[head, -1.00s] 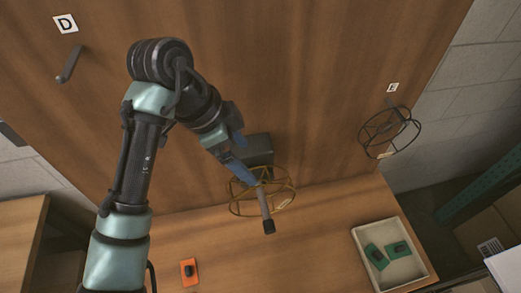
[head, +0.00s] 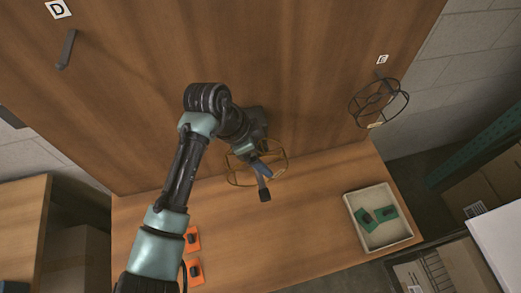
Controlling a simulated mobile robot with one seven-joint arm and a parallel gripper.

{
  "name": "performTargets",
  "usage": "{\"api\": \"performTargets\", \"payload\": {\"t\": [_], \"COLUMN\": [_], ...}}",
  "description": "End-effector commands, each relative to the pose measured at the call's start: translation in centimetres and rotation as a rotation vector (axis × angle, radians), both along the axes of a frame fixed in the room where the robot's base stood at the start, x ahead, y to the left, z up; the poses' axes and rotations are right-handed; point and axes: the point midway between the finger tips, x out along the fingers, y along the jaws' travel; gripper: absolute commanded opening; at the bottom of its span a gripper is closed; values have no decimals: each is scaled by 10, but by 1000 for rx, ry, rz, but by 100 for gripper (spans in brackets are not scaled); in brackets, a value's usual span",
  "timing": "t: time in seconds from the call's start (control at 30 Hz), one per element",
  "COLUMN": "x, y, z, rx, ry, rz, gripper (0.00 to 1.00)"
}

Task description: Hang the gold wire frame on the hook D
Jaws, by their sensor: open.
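The gold wire frame (head: 236,181) is near the back of the table, close to the wooden back panel, in the middle of the head view. My gripper (head: 262,176) is at the frame, and its fingers overlap the frame's ring in the picture. The jaws are open. I cannot tell whether they touch the wire. Hook D (head: 67,50) is a dark peg on the panel at the upper left, under the D label (head: 58,9). It is empty.
A dark wire frame (head: 379,103) hangs at the right under label E (head: 383,59). A pale tray (head: 385,238) with green parts stands on the table (head: 290,235). Orange parts (head: 194,270) lie near my arm. The panel between D and my arm is clear.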

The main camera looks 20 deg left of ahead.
Motion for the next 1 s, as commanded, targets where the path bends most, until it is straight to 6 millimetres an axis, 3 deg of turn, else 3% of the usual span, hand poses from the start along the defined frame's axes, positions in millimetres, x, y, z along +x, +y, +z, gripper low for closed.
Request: {"api": "performTargets", "payload": {"t": [0.07,0.6,0.63,0.93,1.0], "x": [0,0,0,0,0], "y": [0,0,0,0,0], "z": [0,1,1,1,1], "rx": [0,0,0,0,0], "ry": [0,0,0,0,-1], "rz": [0,0,0,0,0], "gripper": [96,1,59,5,0]}}
